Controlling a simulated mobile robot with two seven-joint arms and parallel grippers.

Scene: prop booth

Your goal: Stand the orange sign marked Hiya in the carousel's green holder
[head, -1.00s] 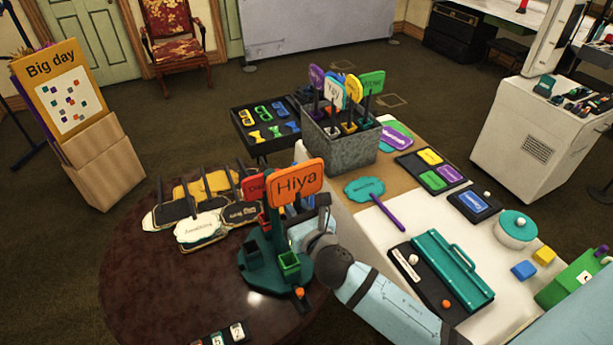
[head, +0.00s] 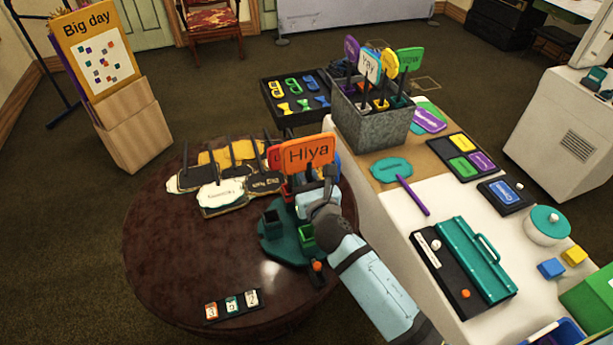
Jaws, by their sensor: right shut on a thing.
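The orange sign marked Hiya (head: 308,152) is upright above the carousel (head: 275,248). My right gripper (head: 309,186) is shut on the sign, below its panel. The carousel's green holder (head: 307,236) is at the front of the dark green base, below the sign and gripper. The gripper hides the lower part of the sign's stick, so I cannot tell where its foot is. A red sign (head: 273,158) shows partly behind the orange one. My left gripper is not in view.
The carousel stands on a round dark table (head: 185,260). Several signs, including a white one (head: 222,194), lie at the table's back left. Number tiles (head: 232,304) lie at its front. A grey bin of signs (head: 372,122) and a teal toolbox (head: 470,265) are to the right.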

